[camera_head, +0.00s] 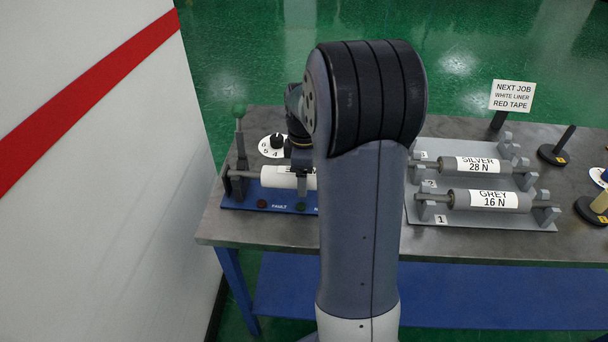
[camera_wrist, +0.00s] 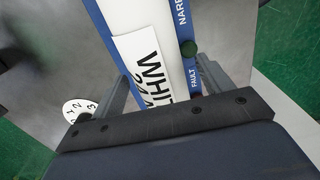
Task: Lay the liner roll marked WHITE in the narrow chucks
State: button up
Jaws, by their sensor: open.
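The white liner roll (camera_head: 275,177) lies over the blue-based chuck stand (camera_head: 240,202) at the table's left. In the wrist view the roll (camera_wrist: 128,20) carries a label (camera_wrist: 142,62) reading WHITE, partly cut off. The blue base (camera_wrist: 185,25) beside it reads "NARR…" and "FAULT". My gripper (camera_wrist: 162,68) is open, its fingers on either side of the roll. Whether they touch it cannot be told. In the head view my gripper (camera_head: 303,172) is partly hidden by my arm.
A rack (camera_head: 480,220) at right holds a SILVER 28 N roll (camera_head: 470,165) and a GREY 16 N roll (camera_head: 490,201). A green-knobbed lever (camera_head: 239,125) and a numbered dial (camera_head: 274,146) stand by the chucks. A sign (camera_head: 512,95) reads "NEXT JOB WHITE LINER RED TAPE".

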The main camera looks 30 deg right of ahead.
notch_tip(320, 180, up, 10)
jog(key=shift+r, duration=0.15)
dwell(0.6)
notch_tip(320, 180, down, 11)
jog(key=shift+r, duration=0.15)
jog(key=shift+r+p, duration=0.9)
jog(key=shift+r, duration=0.4)
